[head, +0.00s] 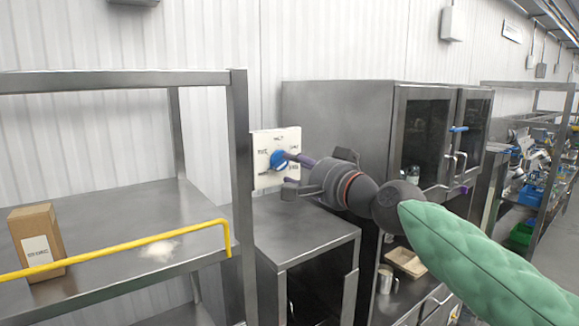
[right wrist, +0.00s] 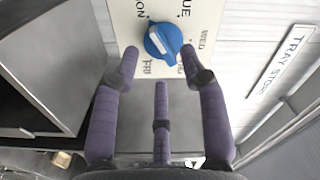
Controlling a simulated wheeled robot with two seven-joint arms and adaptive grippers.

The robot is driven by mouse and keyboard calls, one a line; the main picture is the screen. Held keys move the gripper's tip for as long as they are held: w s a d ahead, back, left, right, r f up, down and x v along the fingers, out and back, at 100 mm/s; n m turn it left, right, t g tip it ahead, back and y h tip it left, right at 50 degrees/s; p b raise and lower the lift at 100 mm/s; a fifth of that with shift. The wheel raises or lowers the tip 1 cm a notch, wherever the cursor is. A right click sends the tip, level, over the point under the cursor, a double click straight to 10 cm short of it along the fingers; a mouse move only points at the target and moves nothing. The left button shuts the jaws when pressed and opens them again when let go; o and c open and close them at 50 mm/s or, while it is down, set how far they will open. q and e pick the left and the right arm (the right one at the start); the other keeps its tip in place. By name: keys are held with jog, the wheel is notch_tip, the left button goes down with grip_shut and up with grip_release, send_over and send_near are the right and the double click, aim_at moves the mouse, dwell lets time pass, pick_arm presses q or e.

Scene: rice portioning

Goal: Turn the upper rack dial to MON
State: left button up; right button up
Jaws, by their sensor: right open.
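In the right wrist view the blue dial (right wrist: 163,41) carries a white pointer mark and is ringed by day labels. MON is partly cut off at the upper left; which end of the mark points to a label I cannot tell. My right gripper (head: 296,160) is open and empty, its purple fingers pointing at the dial. In the wrist view the fingertips (right wrist: 160,66) lie just short of or beside it; contact is unclear. My left gripper is out of view.
A steel cabinet (head: 335,110) stands right of the dial. A TRAY STORE sign (right wrist: 283,68) shows in the wrist view.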

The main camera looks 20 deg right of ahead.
jog(key=v, duration=0.8)
dwell(0.4)
